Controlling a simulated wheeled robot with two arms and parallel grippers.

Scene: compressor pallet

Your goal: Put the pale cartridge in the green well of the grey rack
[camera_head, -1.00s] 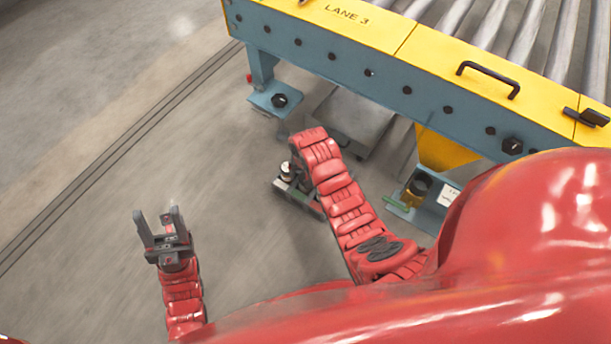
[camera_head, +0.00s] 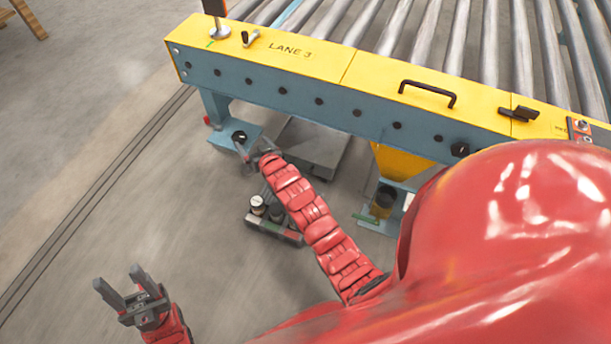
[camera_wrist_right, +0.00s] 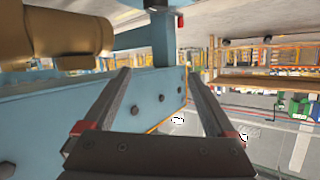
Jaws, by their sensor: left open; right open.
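The grey rack (camera_head: 290,235) sits low on the floor beside my right arm, with a green patch along its front. A pale-topped cylinder (camera_head: 257,201), probably the pale cartridge, stands upright at its left end with a darker one beside it. My forearm hides part of the rack, and I cannot make out the green well clearly. My right gripper (camera_head: 258,149) is beyond the rack, near the conveyor's leg. In the right wrist view it (camera_wrist_right: 157,75) is open and empty. My left gripper (camera_head: 118,277) is open and empty, at the lower left, apart from the rack.
The blue and yellow conveyor (camera_head: 300,90) crosses the upper part. Its leg's foot plate (camera_head: 236,138) and a grey box-like thing (camera_head: 312,145) lie under it. A brass cylinder (camera_wrist_right: 70,33) shows close to the right gripper.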

